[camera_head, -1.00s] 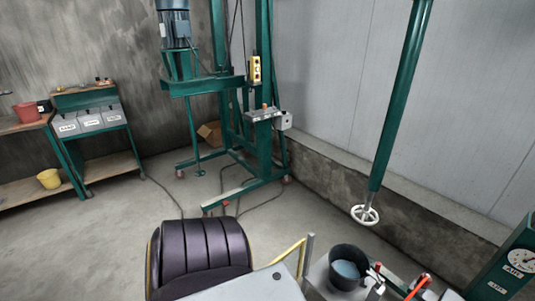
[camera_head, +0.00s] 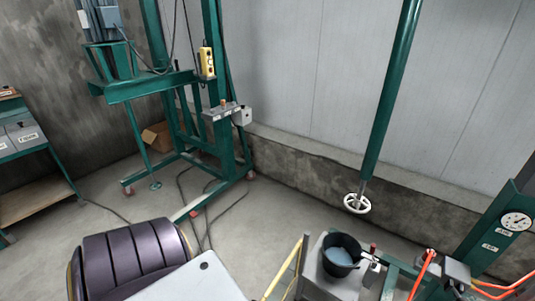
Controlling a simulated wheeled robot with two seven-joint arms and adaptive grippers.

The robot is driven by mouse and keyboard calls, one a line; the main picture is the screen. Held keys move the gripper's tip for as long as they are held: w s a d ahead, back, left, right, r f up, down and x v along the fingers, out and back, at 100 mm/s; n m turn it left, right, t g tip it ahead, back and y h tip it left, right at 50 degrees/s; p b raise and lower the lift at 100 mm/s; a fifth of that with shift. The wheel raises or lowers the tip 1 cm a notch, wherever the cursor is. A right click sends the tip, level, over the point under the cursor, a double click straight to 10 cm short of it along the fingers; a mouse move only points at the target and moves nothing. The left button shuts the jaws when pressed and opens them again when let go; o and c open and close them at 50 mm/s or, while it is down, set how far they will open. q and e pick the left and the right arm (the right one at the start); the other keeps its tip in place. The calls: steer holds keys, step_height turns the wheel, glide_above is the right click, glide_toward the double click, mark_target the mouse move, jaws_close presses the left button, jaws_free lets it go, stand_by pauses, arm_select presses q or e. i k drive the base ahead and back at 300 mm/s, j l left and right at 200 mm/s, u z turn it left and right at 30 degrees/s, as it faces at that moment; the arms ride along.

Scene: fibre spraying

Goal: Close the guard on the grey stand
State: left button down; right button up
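Neither of my grippers is in view. A grey stand (camera_head: 309,269) is at the bottom, right of centre, with a black bucket (camera_head: 340,256) of pale blue-grey contents on it. A yellow bar (camera_head: 284,268) slopes beside its left side.
A green wheeled frame (camera_head: 217,140) stands at the back left, with cables on the floor. A green pole with a white handwheel (camera_head: 357,204) hangs behind the bucket. A green gauge post (camera_head: 493,236) and orange hoses (camera_head: 422,270) are at the right. Floor (camera_head: 240,213) is visible between.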

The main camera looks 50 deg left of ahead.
mark_target(291, 273)
steer(key=k+j, duration=0.15)
steer(key=j, duration=0.25)
steer(key=k+j, duration=0.15)
steer(key=j, duration=0.25)
steer(key=k+j, duration=0.1)
steer(key=j, duration=0.3)
steer(key=k+j, duration=0.15)
steer(key=j, duration=0.25)
steer(key=k+j, duration=0.15)
steer(key=j, duration=0.2)
